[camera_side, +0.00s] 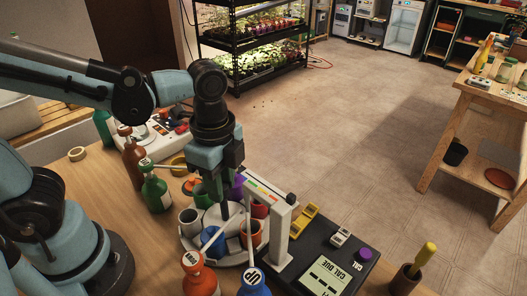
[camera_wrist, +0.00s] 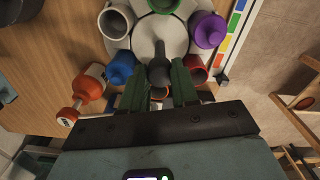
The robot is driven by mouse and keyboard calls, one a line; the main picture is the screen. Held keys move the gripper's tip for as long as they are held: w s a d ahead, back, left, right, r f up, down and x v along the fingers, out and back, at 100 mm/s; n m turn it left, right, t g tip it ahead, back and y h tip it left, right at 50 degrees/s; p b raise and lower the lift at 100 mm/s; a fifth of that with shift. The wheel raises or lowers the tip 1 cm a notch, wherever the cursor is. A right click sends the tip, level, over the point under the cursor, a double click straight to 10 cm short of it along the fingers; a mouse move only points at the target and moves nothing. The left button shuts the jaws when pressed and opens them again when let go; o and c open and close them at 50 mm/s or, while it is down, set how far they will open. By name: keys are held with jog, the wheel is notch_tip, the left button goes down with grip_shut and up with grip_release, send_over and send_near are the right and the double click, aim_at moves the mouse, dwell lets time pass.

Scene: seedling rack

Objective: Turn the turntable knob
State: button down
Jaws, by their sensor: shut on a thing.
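The turntable is a pale round tray (camera_wrist: 145,37) with several coloured cups around its middle. Its dark knob (camera_wrist: 158,68) stands up at the centre of the wrist view. My gripper (camera_wrist: 159,72) has its two green fingers on either side of the knob and is shut on it. In the side view my gripper (camera_side: 223,200) points down over the turntable (camera_side: 190,241); the knob is mostly hidden there by the fingers and cups.
Orange (camera_side: 200,279) and blue (camera_side: 254,284) bottles stand at the front, close to the turntable. A pale upright post (camera_side: 282,222) stands just right of it. Green (camera_side: 155,192) and brown (camera_side: 131,160) bottles stand at the left. A black scale (camera_side: 325,275) lies at the right.

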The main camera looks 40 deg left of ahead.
dwell(0.4)
jog(key=c, duration=0.8)
grip_release()
jog(key=shift+c, duration=0.2)
notch_tip(320, 180, up, 12)
jog(key=w+a+f+n+t, duration=0.3)
jog(key=a+f+n+t, duration=0.4)
jog(key=n, duration=0.7)
jog(key=shift+w+a+f+n, duration=0.15)
jog(key=shift+a+f+n, duration=0.15)
jog(key=shift+a+f, duration=0.55)
